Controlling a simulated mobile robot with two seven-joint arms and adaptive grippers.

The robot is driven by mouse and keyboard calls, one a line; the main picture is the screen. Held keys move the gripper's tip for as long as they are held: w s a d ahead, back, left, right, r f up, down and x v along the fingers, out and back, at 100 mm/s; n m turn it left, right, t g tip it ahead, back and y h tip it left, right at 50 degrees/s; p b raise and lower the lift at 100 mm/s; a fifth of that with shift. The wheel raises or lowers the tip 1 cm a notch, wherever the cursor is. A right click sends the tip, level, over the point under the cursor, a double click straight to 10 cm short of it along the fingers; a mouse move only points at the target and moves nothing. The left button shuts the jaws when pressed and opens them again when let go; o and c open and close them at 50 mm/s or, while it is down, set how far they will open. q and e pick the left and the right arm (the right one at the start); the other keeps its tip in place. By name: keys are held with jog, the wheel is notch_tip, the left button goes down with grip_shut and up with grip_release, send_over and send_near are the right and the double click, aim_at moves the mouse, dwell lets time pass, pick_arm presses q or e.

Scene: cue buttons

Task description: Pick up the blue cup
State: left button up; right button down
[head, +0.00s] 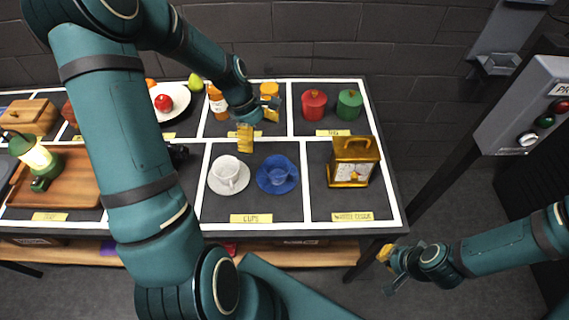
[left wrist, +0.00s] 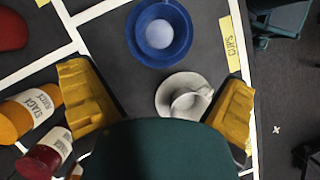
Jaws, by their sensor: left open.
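The blue cup (head: 278,176) stands on a blue saucer (head: 291,184) in the cups section of the table. In the left wrist view the blue cup (left wrist: 160,33) is at the top, beyond the fingertips. A white cup (head: 228,172) on a white saucer stands left of it; in the left wrist view the white cup (left wrist: 188,102) shows beside the right finger. My left gripper (head: 257,122) is open and empty, above the table behind the cups, its yellow fingers apart. My right gripper (head: 388,258) hangs off the table's front right; its jaw opening is unclear.
A golden clock (head: 353,162) stands right of the blue cup. Red (head: 313,104) and green (head: 349,105) canisters stand behind. Bottles (head: 218,103) stand near my left gripper. A panel with buttons (head: 535,105) is at the right. A wooden tray (head: 75,180) with a lantern is at the left.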

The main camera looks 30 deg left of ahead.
pick_arm(q)
jog(key=b, duration=0.1)
send_over(278, 170)
jog(key=s, duration=0.2)
jog(key=f, duration=0.7)
jog(key=shift+s+a+f, duration=0.15)
jog(key=shift+a, duration=0.15)
jog(key=x, duration=0.5)
jog(key=shift+w+b, duration=0.2)
jog(key=shift+b, duration=0.1)
jog(key=c, duration=1)
jog(key=shift+c, duration=0.3)
